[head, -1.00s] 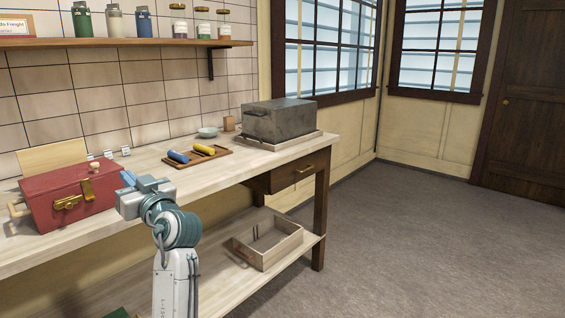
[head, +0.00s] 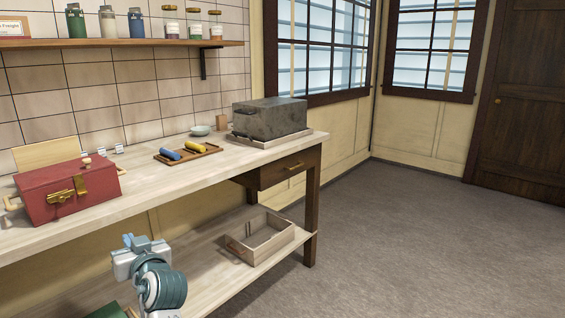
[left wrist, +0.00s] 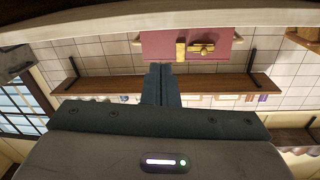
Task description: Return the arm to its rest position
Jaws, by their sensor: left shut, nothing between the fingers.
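My left arm comes into the lower left of the head view. Its gripper (head: 130,241) is low in front of the bench (head: 145,187), below the bench top's front edge and apart from it. In the left wrist view the two dark fingers (left wrist: 160,72) are together with nothing between them. My right gripper is in neither view. A blue roller (head: 169,154) and a yellow roller (head: 195,147) lie side by side on a small wooden tray (head: 207,154) on the bench.
A red toolbox (head: 45,196) stands at the bench's left. A grey metal box (head: 270,117) sits at its right end. An open wooden crate (head: 264,249) is on the lower shelf (head: 210,285). The floor (head: 430,240) to the right is clear.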

